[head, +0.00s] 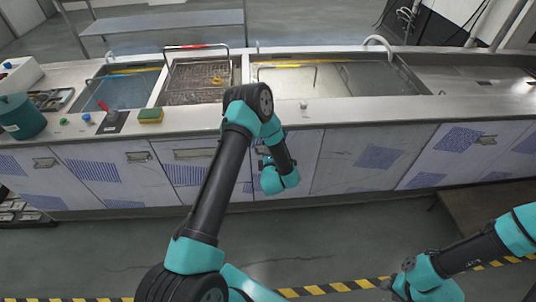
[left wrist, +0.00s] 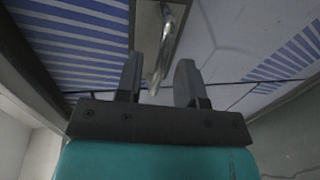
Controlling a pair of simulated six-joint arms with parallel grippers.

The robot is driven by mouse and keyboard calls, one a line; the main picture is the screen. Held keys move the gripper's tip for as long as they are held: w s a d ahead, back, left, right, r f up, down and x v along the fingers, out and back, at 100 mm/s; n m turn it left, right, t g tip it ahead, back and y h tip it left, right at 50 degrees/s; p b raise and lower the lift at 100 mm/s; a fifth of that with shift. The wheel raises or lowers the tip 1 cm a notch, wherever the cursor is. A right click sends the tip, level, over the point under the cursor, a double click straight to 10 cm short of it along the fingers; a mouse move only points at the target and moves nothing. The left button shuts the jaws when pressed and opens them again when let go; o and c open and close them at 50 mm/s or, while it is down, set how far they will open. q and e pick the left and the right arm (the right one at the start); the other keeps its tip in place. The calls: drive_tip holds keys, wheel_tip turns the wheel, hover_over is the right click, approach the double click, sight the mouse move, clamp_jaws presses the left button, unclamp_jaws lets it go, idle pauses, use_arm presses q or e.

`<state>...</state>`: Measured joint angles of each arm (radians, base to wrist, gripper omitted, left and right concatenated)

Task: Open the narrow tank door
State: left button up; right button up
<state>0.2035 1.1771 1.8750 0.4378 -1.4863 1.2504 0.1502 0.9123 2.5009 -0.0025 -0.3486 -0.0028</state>
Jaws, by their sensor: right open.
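The narrow tank door (head: 303,150) is a pale panel in the cabinet front, partly hidden behind my left arm. It looks closed. In the left wrist view, its metal bar handle (left wrist: 166,45) runs between the two dark fingers of my left gripper (left wrist: 158,82). The fingers are apart, with gaps beside the bar. In the head view my left gripper (head: 264,160) is at the cabinet front, its fingers mostly hidden by my wrist. My right gripper (head: 396,288) is low at the bottom edge, away from the doors, open, its fingers barely visible.
Neighbouring cabinet doors have their own handles (head: 195,153). The floor (head: 110,255) before the doors is clear, with striped tape.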

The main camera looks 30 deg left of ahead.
use_arm(q)
drive_tip(key=shift+x, duration=0.9)
drive_tip(key=shift+c, duration=0.2)
clamp_jaws()
